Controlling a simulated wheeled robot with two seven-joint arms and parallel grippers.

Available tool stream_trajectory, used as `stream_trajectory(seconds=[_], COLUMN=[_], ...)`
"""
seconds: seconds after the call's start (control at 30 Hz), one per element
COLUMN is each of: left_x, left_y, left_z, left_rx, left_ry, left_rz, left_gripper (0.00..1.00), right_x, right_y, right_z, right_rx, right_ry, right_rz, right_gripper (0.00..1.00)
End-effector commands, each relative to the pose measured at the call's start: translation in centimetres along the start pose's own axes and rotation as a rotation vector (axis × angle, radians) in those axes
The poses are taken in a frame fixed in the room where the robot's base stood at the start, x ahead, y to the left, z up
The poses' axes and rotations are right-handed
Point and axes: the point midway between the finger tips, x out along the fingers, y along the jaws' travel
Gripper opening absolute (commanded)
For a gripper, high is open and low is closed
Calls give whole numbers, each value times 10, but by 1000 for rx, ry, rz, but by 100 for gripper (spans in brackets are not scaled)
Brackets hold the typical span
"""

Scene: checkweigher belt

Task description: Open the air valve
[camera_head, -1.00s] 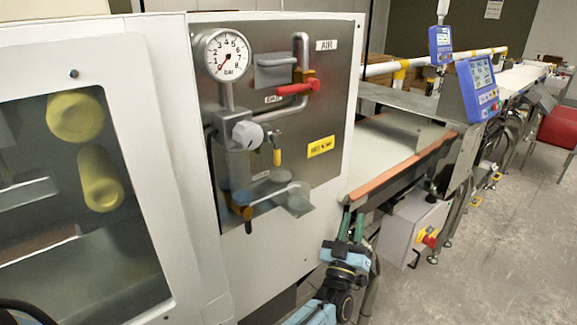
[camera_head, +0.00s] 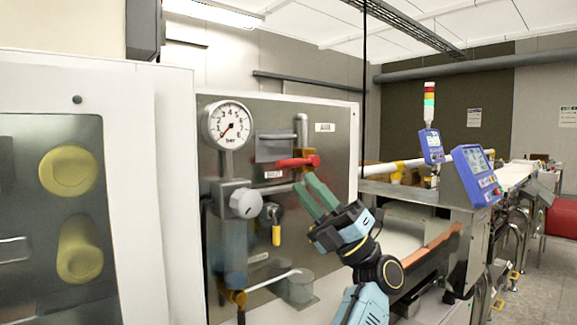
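The air valve has a brass body with a red lever handle (camera_head: 297,162) on the grey panel (camera_head: 340,178), below the AIR label (camera_head: 324,127). The red handle lies about level, across the upright pipe (camera_head: 301,128).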

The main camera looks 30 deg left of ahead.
Motion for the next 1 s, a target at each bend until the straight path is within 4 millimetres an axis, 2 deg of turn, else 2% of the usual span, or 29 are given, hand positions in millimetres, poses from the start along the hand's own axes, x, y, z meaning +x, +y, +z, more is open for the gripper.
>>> stream_trajectory(seconds=[0.1,0.3,0.5,0.73,0.77,0.93,1.0], left_x=[25,53,64,64,64,64,64], left_y=[0,0,0,0,0,0,0], left_z=[-1,0,0,0,0,0,0], left_rx=[-1,1,0,1,1,1,1], left_ry=[4,1,-1,-2,-2,-2,-2], left_rz=[1,0,1,1,1,1,1], left_gripper=[24,24,24,24,23,1,0], right_x=[-2,-7,-8,-9,-9,-9,-9], right_y=[-1,-2,-2,-3,-3,-3,-3], right_z=[-1,-3,-4,-4,-4,-4,-4], right_rx=[1,1,0,0,0,0,1], right_ry=[2,7,7,8,9,8,7], right_rz=[-2,-3,-3,-4,-4,-5,-5], right_gripper=[36,36,36,36,36,36,36])
